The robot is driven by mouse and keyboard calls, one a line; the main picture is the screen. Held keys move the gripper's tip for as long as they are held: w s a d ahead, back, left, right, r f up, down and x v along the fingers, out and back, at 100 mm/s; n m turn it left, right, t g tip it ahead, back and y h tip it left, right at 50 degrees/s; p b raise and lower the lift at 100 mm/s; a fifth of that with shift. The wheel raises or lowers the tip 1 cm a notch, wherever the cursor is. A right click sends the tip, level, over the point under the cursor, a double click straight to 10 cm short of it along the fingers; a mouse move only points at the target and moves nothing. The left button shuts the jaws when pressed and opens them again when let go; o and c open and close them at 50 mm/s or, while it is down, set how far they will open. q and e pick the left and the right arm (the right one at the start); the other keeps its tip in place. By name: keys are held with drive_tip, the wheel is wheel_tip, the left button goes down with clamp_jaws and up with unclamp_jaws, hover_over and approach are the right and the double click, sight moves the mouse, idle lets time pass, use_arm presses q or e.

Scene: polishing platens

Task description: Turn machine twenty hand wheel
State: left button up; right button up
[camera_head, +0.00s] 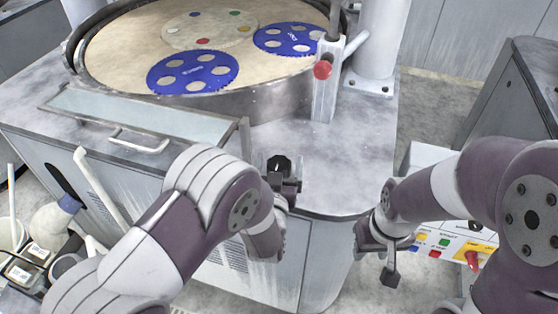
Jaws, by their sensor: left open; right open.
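The polishing machine (360,150) has a round platen with a beige surface (120,55). A small dark round part (279,163), which looks like the hand wheel, sits at the machine's front edge. It is partly hidden by my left gripper (286,187), which is open right at it. I cannot tell whether they touch. My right gripper (388,265) is open and empty, off the machine's front right corner and beside a control panel. No number is readable on the machine.
Blue toothed carriers (192,72) and a pale disc with coloured marks (210,32) lie on the platen. The control panel (430,245) carries coloured buttons. A grey cabinet (515,85) stands at right; floor shows between.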

use_arm(q)
drive_tip(key=shift+w, duration=0.25)
drive_tip(key=c, duration=1)
drive_tip(key=shift+o, duration=0.2)
